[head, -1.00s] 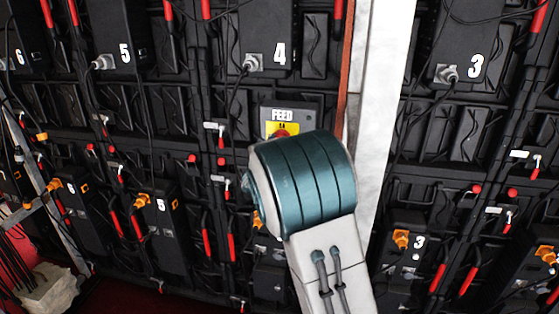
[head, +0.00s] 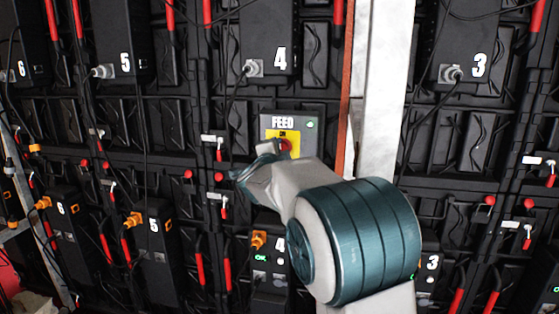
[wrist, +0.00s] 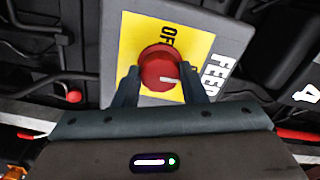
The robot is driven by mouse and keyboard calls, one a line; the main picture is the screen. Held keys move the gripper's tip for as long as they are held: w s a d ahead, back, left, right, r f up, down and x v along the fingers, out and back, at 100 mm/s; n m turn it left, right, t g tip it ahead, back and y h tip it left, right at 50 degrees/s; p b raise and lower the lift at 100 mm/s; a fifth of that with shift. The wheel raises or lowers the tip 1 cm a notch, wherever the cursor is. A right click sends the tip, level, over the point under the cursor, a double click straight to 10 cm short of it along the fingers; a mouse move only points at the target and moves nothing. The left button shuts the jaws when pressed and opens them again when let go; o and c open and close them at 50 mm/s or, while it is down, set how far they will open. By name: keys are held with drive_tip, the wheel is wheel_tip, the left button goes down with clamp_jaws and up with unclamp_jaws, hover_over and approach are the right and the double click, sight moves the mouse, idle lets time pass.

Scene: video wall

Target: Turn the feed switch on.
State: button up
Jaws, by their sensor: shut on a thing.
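The feed switch is a red round knob (wrist: 160,68) on a yellow plate (wrist: 190,50) marked OFF, on a grey box (head: 313,140) labelled FEED. The knob's white mark points toward the FEED lettering in the wrist view. My gripper (wrist: 160,80) is shut on the knob, one finger on each side of it. In the head view the gripper (head: 275,150) reaches the box from below and hides part of the plate.
Black numbered panels and cables cover the wall. A lower box marked 4 (head: 268,285) shows a green OK, partly behind my arm. A white post (head: 382,90) stands right of the feed box, close to my arm.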

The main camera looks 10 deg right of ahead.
drive_tip(key=shift+m, duration=0.5)
drive_tip(key=o, duration=1)
drive_tip(key=b+v, duration=0.1)
drive_tip(key=v, duration=1.3)
drive_tip(key=shift+d, duration=0.1)
